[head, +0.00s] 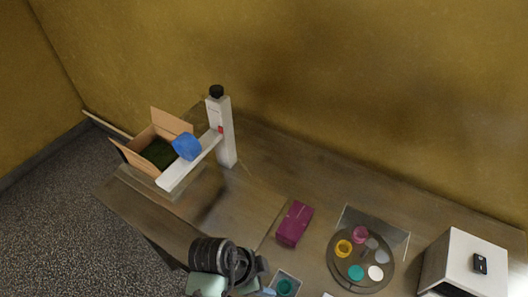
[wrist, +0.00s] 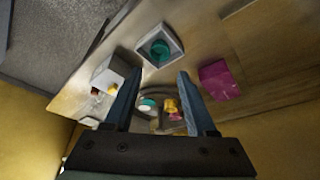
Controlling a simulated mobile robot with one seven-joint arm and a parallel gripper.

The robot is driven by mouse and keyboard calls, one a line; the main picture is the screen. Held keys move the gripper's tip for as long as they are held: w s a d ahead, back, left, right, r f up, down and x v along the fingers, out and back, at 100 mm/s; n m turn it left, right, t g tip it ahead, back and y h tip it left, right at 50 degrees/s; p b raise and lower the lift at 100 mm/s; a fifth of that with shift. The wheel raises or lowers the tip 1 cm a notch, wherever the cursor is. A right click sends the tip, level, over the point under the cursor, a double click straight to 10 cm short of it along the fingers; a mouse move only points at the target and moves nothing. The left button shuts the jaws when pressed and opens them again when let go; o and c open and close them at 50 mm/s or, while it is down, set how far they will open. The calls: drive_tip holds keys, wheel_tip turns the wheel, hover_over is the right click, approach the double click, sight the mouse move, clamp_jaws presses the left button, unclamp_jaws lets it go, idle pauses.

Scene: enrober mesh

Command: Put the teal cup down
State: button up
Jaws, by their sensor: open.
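A teal round cup (head: 285,287) sits inside a square, pale-rimmed tray (head: 298,281) at the bottom edge of the head view. In the wrist view the same teal cup (wrist: 158,47) lies in the square tray (wrist: 177,50), beyond my fingertips. My gripper (wrist: 159,73) is open, with nothing between its fingers. A second teal piece (head: 356,272) stands on a dark round tray (head: 340,283); it also shows between my fingers in the wrist view (wrist: 149,101). In the head view my arm hides part of the table near the square tray.
The round tray also holds yellow (head: 343,248), pink (head: 360,234), white (head: 376,272) and grey pieces. A magenta box (head: 295,223) stands left of it. A white box (head: 462,262) with a black fob is at right. An open carton (head: 150,140) and white post (head: 226,140) stand at left.

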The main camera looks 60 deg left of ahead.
drive_tip(key=shift+s+r, duration=0.2)
drive_tip(key=shift+r, duration=0.2)
drive_tip(key=w+a+r+t+y, duration=0.3)
drive_tip(key=w+r+t, duration=0.1)
drive_tip(key=w+r, duration=0.85)
drive_tip(key=w+d+r+n+t+y, duration=0.1)
drive_tip(key=w+d+r+t, duration=0.2)
drive_tip(key=w+r, duration=0.55)
drive_tip(key=w+d+r+t+y, duration=0.1)
drive_tip(key=w+d+r+t, duration=0.25)
drive_tip(key=r, duration=0.95)
drive_tip(key=d+r+n+t+h, duration=0.1)
drive_tip(key=d+r+t, duration=0.4)
drive_tip(key=r, duration=0.6)
drive_tip(key=d+r+t, duration=0.2)
drive_tip(key=d+r, duration=0.4)
drive_tip(key=r, duration=0.4)
drive_tip(key=s+d+r+t+h, duration=0.3)
drive_tip(key=s+d+r+t, duration=0.2)
drive_tip(key=r, duration=0.7)
drive_tip(key=s+d, duration=0.2)
drive_tip(key=s, duration=0.2)
drive_tip(key=shift+d+r+n, duration=0.25)
drive_tip(key=shift+d+n, duration=0.1)
drive_tip(key=shift+n, duration=0.05)
